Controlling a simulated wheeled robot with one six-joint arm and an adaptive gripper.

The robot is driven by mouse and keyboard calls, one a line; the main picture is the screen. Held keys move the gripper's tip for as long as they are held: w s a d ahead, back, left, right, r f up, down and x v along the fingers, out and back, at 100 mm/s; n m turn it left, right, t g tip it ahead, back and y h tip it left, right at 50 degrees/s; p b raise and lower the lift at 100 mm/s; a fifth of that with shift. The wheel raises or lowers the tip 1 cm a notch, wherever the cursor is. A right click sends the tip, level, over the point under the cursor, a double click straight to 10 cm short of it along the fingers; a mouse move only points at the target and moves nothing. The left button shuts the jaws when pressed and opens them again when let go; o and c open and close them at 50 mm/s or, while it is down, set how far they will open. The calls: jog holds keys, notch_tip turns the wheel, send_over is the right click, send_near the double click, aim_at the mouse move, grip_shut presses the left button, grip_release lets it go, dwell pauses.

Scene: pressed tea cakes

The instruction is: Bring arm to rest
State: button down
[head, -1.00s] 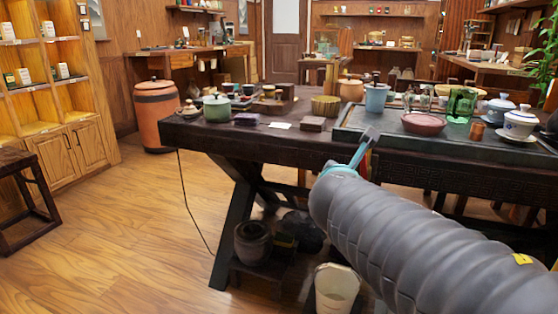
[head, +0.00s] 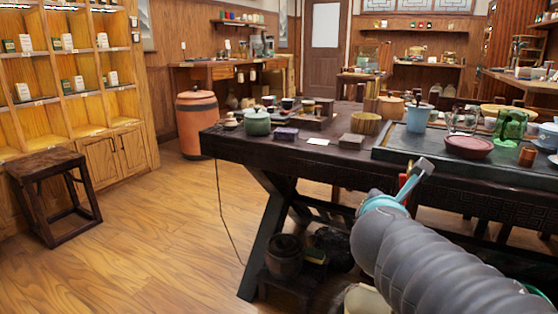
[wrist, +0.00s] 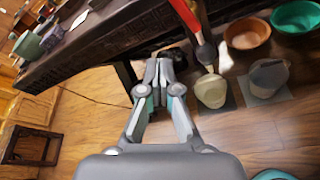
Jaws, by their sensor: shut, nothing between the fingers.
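My gripper (head: 419,171) shows in the head view at the end of my grey ribbed arm, in front of the long dark tea table (head: 345,165). In the wrist view my gripper (wrist: 158,72) has its two grey and teal fingers brought together, with nothing held. It is in front of the table's edge, which crosses the top of the wrist view (wrist: 75,60). My arm reaches in from the lower right of the head view and covers part of the table's front and underside.
A dark stool (head: 50,165) and wooden shelves (head: 75,95) are at left. Open floor (head: 165,235) lies between. Bowls (wrist: 247,33) show in the wrist view.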

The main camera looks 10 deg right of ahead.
jog(key=s+f+m+g+y+p, duration=0.1)
jog(key=s+f+m+g, duration=0.55)
jog(key=m, duration=0.95)
jog(key=s+a+f+m+g+y+p, duration=0.1)
jog(key=s+a+f+m+y+p, duration=0.2)
jog(key=s+a+m, duration=0.5)
jog(key=shift+a+f+m+y+p, duration=0.3)
jog(key=shift+m+y+p, duration=0.25)
jog(key=shift+y, duration=0.45)
jog(key=c, duration=1.8)
grip_release()
jog(key=shift+s+a+r+y+p, duration=0.15)
jog(key=shift+s+a+r+p, duration=0.15)
jog(key=shift+r+p, duration=0.25)
jog(key=shift+s+a+r+y+p, duration=0.2)
jog(key=shift+a+r+p, duration=0.15)
jog(key=shift+r, duration=0.25)
jog(key=o, duration=0.7)
jog(key=shift+d, duration=0.1)
jog(key=m+g+h+p, duration=0.3)
jog(key=m+h+p, duration=0.1)
jog(key=m+h, duration=0.15)
send_near(403, 177)
jog(key=shift+m+y, duration=0.5)
jog(key=shift+m, duration=0.1)
jog(key=x, duration=0.9)
jog(key=shift+d+b, duration=0.3)
jog(key=shift+d, duration=0.2)
